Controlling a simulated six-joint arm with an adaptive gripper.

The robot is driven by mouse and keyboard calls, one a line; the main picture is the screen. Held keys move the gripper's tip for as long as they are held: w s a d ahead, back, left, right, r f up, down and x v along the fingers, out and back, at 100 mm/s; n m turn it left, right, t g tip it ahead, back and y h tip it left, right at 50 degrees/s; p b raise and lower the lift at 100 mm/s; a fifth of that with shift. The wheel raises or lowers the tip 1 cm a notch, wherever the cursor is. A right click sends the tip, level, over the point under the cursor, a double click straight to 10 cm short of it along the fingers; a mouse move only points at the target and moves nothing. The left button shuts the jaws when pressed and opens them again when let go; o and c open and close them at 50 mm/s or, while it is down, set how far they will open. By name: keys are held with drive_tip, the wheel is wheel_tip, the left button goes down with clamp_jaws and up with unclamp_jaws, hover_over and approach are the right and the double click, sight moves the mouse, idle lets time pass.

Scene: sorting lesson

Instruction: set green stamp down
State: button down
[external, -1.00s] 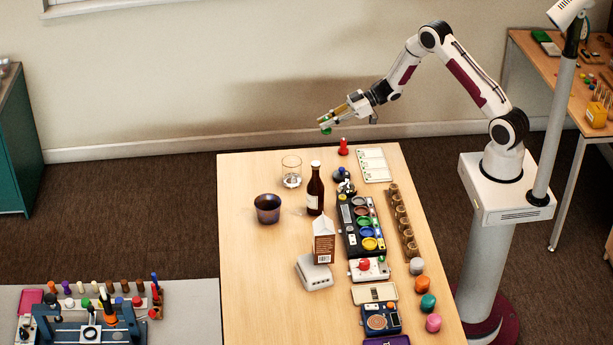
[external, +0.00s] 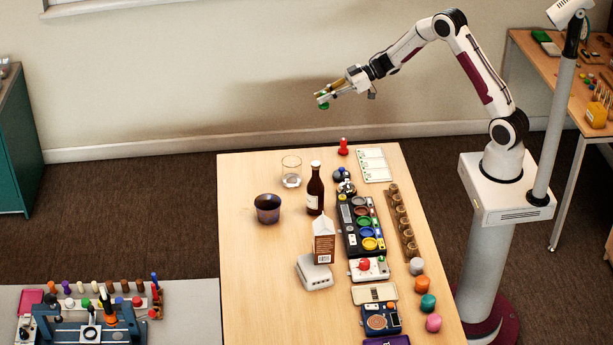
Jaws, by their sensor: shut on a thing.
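My gripper (external: 322,97) is in the external view, raised in the air above the far end of the table. It is shut on the green stamp (external: 323,105), whose green end shows at the fingertips. The rest of the stamp is mostly hidden by the fingers. The stamp is well clear of the table (external: 245,270) and touches nothing but my gripper. A red stamp (external: 343,147) stands upright at the table's far edge, below and to the right of my gripper.
A glass (external: 291,172), a brown bottle (external: 315,190), a dark cup (external: 267,209) and a carton (external: 323,240) stand on the table. A tray of coloured pads (external: 362,226) and a white card (external: 373,165) lie to the right. The table's left front is clear.

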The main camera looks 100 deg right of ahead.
drive_tip(key=w+a+r+n+y, duration=0.1)
drive_tip(key=w+a, duration=0.7)
drive_tip(key=a, duration=0.5)
drive_tip(key=w+a+r, duration=0.1)
drive_tip(key=w+a, duration=0.6)
drive_tip(key=a, duration=0.6)
drive_tip(key=w+a+n+y, duration=0.1)
drive_tip(key=w+a, duration=0.7)
drive_tip(key=a, duration=0.5)
drive_tip(key=s+a+f+n+g+y, duration=0.1)
drive_tip(key=s+a, duration=0.2)
drive_tip(key=a, duration=1)
drive_tip(key=s+a+n+y, duration=0.1)
drive_tip(key=s+a, duration=0.1)
drive_tip(key=a, duration=1.1)
drive_tip(key=s+a+f+g+y, duration=0.1)
drive_tip(key=s+a, duration=0.2)
drive_tip(key=a, duration=1)
wheel_tip(320, 180, down, 11)
drive_tip(key=shift+s+a, duration=0.15)
drive_tip(key=shift+a, duration=0.2)
drive_tip(key=shift+f, duration=0.2)
drive_tip(key=shift+f, duration=3)
